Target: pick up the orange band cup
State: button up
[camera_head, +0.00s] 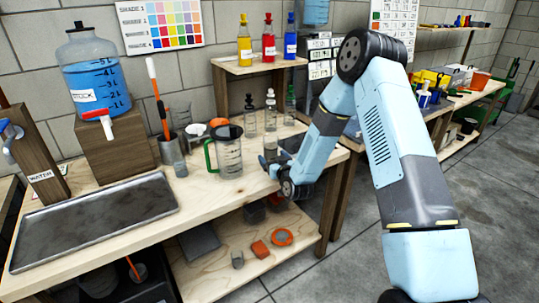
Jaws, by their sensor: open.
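I cannot pick out the orange band cup with certainty. A small item with an orange edge (218,122) shows behind the clear jug (229,157), which has a green handle and a dark rim and partly hides it. A white, orange-edged bowl-like item (196,130) sits to its left. My gripper (268,163) is low over the right part of the wooden bench (205,203), to the right of the jug and apart from it. It is open. Its fingers are small and dark here, and my wrist hides part of the bench behind it.
Clear bottles (250,115) stand behind my gripper. A blue-liquid tank (92,75) sits on a wooden block at the left, with a metal tray (95,220) in front. A raised shelf (258,66) holds yellow, red and blue bottles. Orange items (282,237) lie on the lower shelf.

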jog(key=shift+w, duration=0.1)
jog(key=c, duration=1.3)
jog(key=shift+r, duration=0.2)
